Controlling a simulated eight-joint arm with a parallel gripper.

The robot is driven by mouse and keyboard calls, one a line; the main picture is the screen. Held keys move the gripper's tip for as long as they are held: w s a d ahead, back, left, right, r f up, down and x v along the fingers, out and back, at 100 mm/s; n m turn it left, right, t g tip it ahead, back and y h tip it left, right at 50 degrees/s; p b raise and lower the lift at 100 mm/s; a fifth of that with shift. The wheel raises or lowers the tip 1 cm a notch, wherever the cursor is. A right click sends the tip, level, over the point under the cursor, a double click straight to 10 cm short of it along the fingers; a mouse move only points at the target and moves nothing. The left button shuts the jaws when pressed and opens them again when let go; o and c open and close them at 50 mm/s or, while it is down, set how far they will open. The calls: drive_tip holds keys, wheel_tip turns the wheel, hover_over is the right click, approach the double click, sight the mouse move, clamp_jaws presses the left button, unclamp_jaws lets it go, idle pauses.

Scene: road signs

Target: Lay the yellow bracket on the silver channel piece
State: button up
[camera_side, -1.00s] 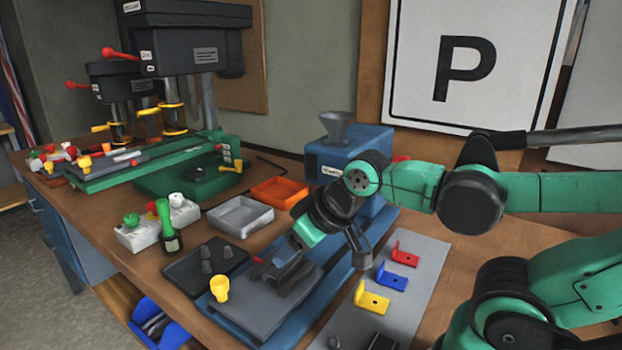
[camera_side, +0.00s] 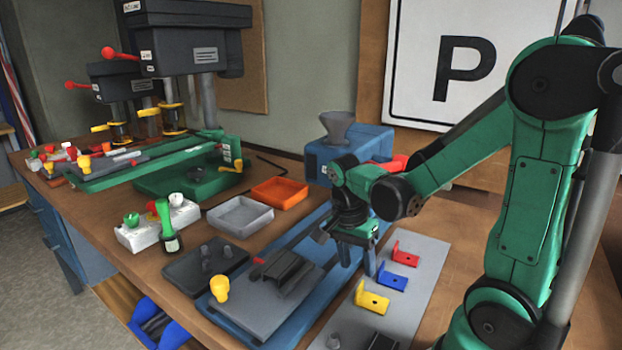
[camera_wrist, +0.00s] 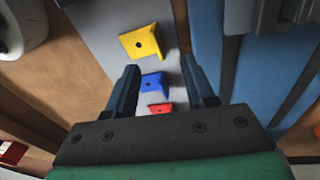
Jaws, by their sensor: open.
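The yellow bracket (camera_side: 372,301) lies on the grey mat, an L-shaped piece with a hole, its upright flange to the left. It also shows in the wrist view (camera_wrist: 139,43), ahead of the fingertips. A channel piece (camera_side: 286,268), dark grey in the picture, rests on the plate of the blue fixture. My gripper (camera_side: 357,265) points down above the gap between fixture and mat, behind and left of the yellow bracket. Its fingers (camera_wrist: 160,63) are apart and empty. The bracket is not between them.
Blue (camera_side: 392,279) and red (camera_side: 405,255) brackets lie behind the yellow one on the mat (camera_side: 428,270). A yellow knob (camera_side: 220,288) stands at the fixture's left edge. Trays (camera_side: 240,215) and a blue machine (camera_side: 330,155) stand behind.

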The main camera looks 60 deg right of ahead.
sight(360, 285)
drive_tip(key=shift+s+d+f, duration=0.1)
drive_tip(key=shift+s+f, duration=0.1)
drive_tip(key=shift+f, duration=1.1)
drive_tip(key=shift+s+d+f, duration=0.1)
drive_tip(key=shift+s+f, duration=0.1)
drive_tip(key=shift+f, duration=1.05)
drive_tip(key=shift+c, duration=0.2)
clamp_jaws()
